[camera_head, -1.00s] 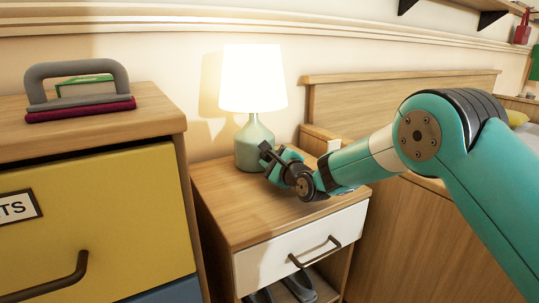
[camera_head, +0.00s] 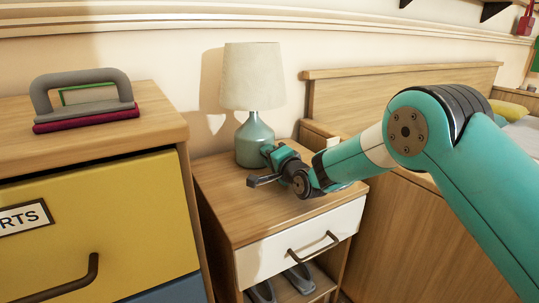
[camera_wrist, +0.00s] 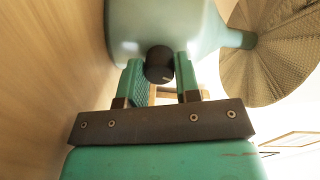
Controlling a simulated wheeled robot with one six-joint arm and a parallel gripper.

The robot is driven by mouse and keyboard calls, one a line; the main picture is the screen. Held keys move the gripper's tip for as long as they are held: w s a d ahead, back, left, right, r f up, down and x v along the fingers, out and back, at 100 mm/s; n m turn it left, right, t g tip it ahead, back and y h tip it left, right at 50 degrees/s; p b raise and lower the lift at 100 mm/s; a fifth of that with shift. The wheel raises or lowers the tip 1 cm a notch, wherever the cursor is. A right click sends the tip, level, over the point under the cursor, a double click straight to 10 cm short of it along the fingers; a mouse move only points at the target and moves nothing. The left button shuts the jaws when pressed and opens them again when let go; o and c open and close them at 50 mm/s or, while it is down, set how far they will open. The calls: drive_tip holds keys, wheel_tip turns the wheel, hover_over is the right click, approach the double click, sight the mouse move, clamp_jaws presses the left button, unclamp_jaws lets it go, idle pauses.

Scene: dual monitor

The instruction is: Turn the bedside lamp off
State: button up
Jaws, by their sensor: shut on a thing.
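The bedside lamp (camera_head: 254,138) stands upright on the nightstand (camera_head: 228,205), with a green-grey base and a pale shade (camera_head: 252,76) that is unlit. In the wrist view the lamp base (camera_wrist: 165,22) fills the top and the ribbed shade (camera_wrist: 265,60) is at the right. A round black knob (camera_wrist: 159,66) sticks out of the base. My gripper (camera_head: 270,152) is at the lamp base's right front. In the wrist view its green fingers (camera_wrist: 159,74) are on both sides of the knob, shut on it. The finger contact is hidden in the head view.
A yellow-fronted dresser (camera_head: 90,225) stands at the left with a grey-handled, dark red object (camera_head: 85,105) on top. A wooden bed headboard (camera_head: 345,98) is at the right. The nightstand's front top is clear. Grey shoes (camera_head: 298,278) sit on its lower shelf.

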drive_tip(key=shift+n, duration=1.6)
drive_tip(key=o, duration=0.9)
drive_tip(key=shift+s+d+r+p, duration=0.1)
drive_tip(key=shift+s+d+p, duration=0.2)
drive_tip(key=shift+s+d, duration=0.1)
drive_tip(key=v, duration=1)
drive_tip(key=b+v, duration=0.1)
drive_tip(key=v, duration=0.4)
drive_tip(key=shift+s+a+f, duration=0.15)
drive_tip(key=shift+f, duration=0.2)
drive_tip(key=shift+s+d+r, duration=0.2)
drive_tip(key=shift+s+d, duration=0.15)
drive_tip(key=shift+s, duration=0.2)
